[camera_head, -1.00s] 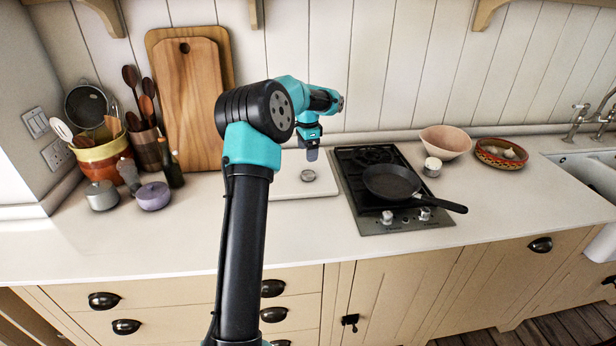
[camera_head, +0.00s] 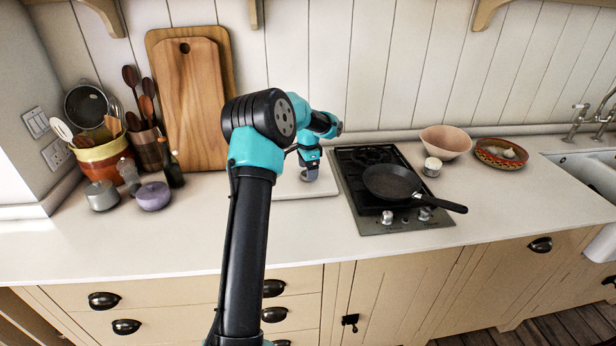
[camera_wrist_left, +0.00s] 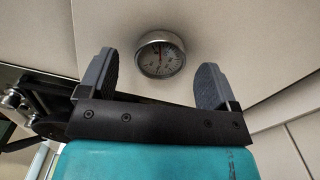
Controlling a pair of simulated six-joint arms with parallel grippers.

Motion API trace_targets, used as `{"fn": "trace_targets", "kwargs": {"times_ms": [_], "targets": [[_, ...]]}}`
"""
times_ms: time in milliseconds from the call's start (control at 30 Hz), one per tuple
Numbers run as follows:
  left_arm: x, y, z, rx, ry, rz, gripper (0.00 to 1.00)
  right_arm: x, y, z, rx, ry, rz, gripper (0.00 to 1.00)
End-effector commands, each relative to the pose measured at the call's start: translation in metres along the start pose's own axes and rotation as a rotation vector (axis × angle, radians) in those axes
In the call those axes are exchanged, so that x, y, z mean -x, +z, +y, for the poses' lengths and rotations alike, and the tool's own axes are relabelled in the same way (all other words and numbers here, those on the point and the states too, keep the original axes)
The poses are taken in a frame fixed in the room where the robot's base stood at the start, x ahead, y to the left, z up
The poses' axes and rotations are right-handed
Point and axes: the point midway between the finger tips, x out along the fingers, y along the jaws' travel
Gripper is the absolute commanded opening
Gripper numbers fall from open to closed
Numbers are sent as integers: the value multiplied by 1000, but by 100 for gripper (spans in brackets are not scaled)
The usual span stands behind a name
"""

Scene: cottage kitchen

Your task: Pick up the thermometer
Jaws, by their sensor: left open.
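The thermometer (camera_wrist_left: 160,55) is a small round dial with a silver rim and a dark face with a red needle. It lies on a pale board (camera_head: 292,188) on the counter, left of the hob. In the head view the thermometer is mostly covered by my left gripper (camera_head: 309,175), which points down at it. In the left wrist view my left gripper (camera_wrist_left: 155,80) is open. The dial appears between its two grey fingers, a little beyond the tips, with room on both sides. I cannot tell if they touch. My right gripper is not in view.
A hob (camera_head: 367,165) with a black frying pan (camera_head: 391,181) stands just right of the board. A pink bowl (camera_head: 446,140), a white jar (camera_head: 432,166) and a patterned dish (camera_head: 501,153) are farther right. Wooden boards (camera_head: 187,100) lean behind on the left. The front counter is clear.

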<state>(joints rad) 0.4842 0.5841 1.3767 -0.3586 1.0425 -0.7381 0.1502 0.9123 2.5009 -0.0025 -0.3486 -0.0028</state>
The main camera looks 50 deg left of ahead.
Motion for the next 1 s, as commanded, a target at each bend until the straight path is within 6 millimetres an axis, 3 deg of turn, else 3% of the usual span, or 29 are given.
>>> {"fn": "trace_targets", "kwargs": {"times_ms": [167, 633, 1000], "targets": [[-16, 0, 0, -1, -1, 0, 84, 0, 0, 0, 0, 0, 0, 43], [-16, 0, 0, 0, -1, 0, 84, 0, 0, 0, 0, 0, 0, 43], [-16, 0, 0, 0, -1, 0, 50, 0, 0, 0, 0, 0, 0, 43]]}}
